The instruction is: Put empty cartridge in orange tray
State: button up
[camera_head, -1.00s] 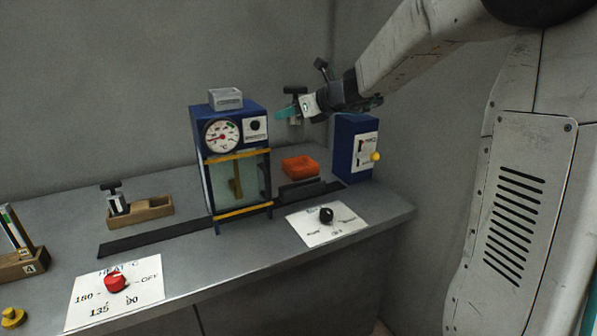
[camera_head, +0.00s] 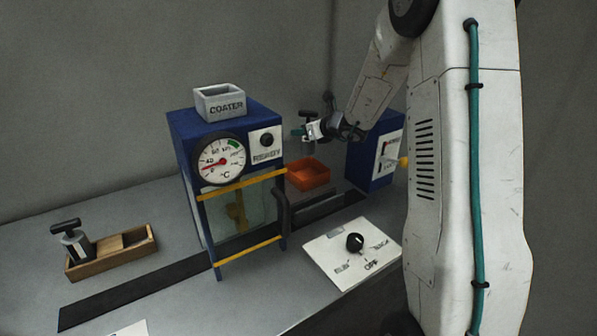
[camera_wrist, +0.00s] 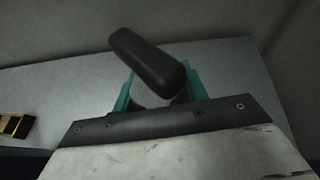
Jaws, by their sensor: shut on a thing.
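My gripper (camera_head: 306,130) is in the air just above the orange tray (camera_head: 308,178), behind and to the right of the coater. It is shut on a cartridge with a black T-shaped handle (camera_head: 308,114). In the wrist view the dark handle (camera_wrist: 148,62) stands between the teal fingers, with a pale body (camera_wrist: 158,97) partly visible under it. The orange tray looks empty from here. Another cartridge with a black handle (camera_head: 70,240) stands in a wooden holder (camera_head: 138,250) at the left.
The blue coater (camera_head: 185,140) with a gauge stands left of the tray, with a grey box (camera_head: 220,102) on top. A blue switch box (camera_head: 372,168) with a yellow knob stands to the right. A dial plate (camera_head: 350,252) lies in front.

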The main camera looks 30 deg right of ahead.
aim_at(303, 144)
jog(key=f, duration=0.5)
jog(key=shift+w+f, duration=0.2)
jog(key=shift+w, duration=0.2)
jog(key=shift+f, duration=2.4)
jog(key=shift+d+f, duration=0.1)
jog(key=shift+f, duration=0.05)
jog(key=o, duration=1.2)
jog(key=shift+s, duration=0.1)
jog(key=shift+s+d+r, duration=0.1)
jog(key=shift+s+r, duration=0.2)
jog(key=v, duration=1.1)
jog(key=shift+s+r, duration=0.1)
jog(key=shift+s, duration=0.05)
